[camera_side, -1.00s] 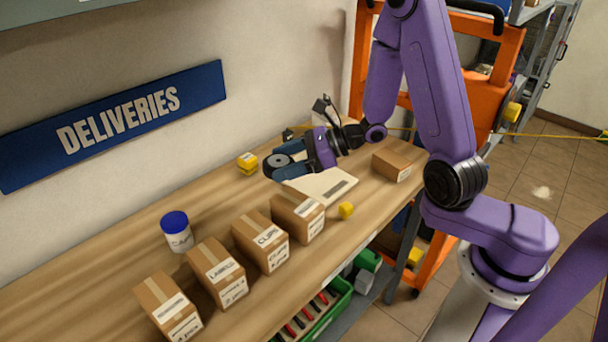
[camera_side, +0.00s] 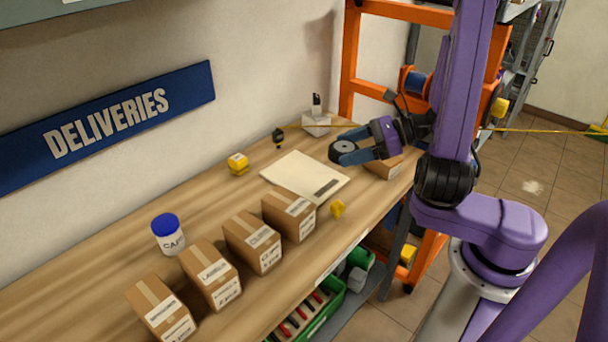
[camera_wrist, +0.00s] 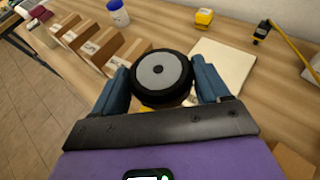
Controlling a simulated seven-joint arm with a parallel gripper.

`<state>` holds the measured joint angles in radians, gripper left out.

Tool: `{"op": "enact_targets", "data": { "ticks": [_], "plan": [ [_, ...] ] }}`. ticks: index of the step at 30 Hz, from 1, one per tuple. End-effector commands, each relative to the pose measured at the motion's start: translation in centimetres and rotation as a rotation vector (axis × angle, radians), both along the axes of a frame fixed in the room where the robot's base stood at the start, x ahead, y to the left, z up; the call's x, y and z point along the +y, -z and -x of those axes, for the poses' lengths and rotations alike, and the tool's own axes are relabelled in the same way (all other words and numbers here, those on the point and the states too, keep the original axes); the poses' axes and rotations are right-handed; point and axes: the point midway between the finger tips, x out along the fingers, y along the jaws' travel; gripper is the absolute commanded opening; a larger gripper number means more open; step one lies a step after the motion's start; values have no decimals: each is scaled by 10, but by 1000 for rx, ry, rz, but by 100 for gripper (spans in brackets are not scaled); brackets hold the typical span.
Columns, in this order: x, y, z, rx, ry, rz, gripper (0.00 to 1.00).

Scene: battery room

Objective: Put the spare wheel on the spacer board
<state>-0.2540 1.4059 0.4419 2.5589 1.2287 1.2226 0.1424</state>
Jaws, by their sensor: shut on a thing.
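The spare wheel (camera_side: 345,147) is a black tyre with a grey hub. My gripper (camera_side: 347,153) is shut on it, with a blue finger on each side of the tyre. In the wrist view the wheel (camera_wrist: 161,72) lies flat between the fingers of my gripper (camera_wrist: 163,88). The wheel appears held above the table, to the right of the spacer board in the side view. The spacer board (camera_side: 300,172) is a flat cream panel with a dark strip near its front edge. Its bare top also shows beyond the wheel in the wrist view (camera_wrist: 228,60).
Several cardboard boxes (camera_side: 252,240) stand in a row left of the board, with a blue-lidded tub (camera_side: 168,234) behind. Yellow blocks (camera_side: 238,163) lie behind and in front of the board. Another box (camera_side: 384,168) sits beneath my gripper.

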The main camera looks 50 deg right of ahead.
Motion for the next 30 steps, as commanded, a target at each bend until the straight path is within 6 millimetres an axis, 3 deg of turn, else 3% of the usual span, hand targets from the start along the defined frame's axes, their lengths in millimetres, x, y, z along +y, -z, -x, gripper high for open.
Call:
{"op": "enact_targets", "data": {
  "ticks": [5,30],
  "plan": [
    [-2,2,-4,-1,2,-2,37],
    [-9,27,-60,-1,2,-2,37]
  ]
}}
